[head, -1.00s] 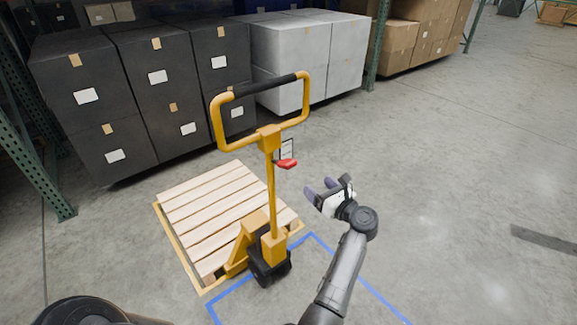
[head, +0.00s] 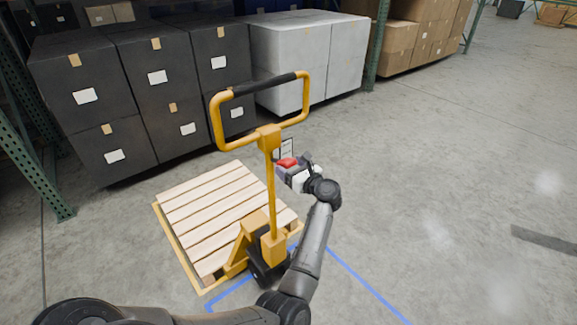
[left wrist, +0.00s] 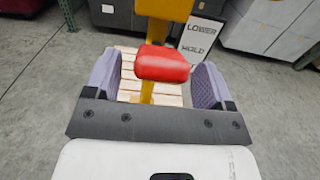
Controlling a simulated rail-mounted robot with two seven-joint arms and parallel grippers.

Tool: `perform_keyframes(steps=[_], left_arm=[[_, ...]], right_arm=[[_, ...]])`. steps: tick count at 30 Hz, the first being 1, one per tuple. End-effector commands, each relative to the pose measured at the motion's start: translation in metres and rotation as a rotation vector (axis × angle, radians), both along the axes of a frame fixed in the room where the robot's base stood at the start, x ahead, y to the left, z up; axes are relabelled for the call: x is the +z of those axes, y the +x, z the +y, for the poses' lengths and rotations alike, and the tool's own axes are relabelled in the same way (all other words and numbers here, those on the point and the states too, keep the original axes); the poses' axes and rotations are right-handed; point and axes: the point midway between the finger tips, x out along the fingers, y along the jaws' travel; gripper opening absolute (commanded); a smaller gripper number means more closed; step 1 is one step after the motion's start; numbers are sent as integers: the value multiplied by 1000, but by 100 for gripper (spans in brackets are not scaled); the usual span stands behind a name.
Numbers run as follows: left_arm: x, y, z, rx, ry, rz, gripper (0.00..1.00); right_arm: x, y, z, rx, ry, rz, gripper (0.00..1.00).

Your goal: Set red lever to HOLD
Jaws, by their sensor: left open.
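The red lever (head: 287,162) sticks out to the right from the upper mast of the yellow pallet jack (head: 268,140), below its looped handle. My left gripper (head: 285,172) is right beside it. In the left wrist view the lever's red knob (left wrist: 161,64) lies between the two purple finger pads of my open left gripper (left wrist: 155,80), with a gap on each side. A white sign (left wrist: 199,40) behind the lever reads LOWER and, below it, HOLD. My right gripper is not in view.
A wooden pallet (head: 215,205) lies on the jack's forks. Blue tape (head: 365,280) marks the floor around the jack. Black boxes (head: 130,95) and grey boxes (head: 305,50) stand behind. The floor to the right is clear.

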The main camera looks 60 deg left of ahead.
Motion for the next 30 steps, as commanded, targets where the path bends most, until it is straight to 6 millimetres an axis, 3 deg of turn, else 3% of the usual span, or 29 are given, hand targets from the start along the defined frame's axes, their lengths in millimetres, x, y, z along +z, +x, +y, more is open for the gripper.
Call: perform_keyframes(steps=[6, 16, 30], left_arm=[[0, -2, 13, 0, -1, 0, 77], [0, -2, 14, 0, -1, 0, 77], [0, -2, 14, 0, -1, 0, 33]], right_arm=[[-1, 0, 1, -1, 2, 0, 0], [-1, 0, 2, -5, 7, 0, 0], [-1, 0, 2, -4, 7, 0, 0]])
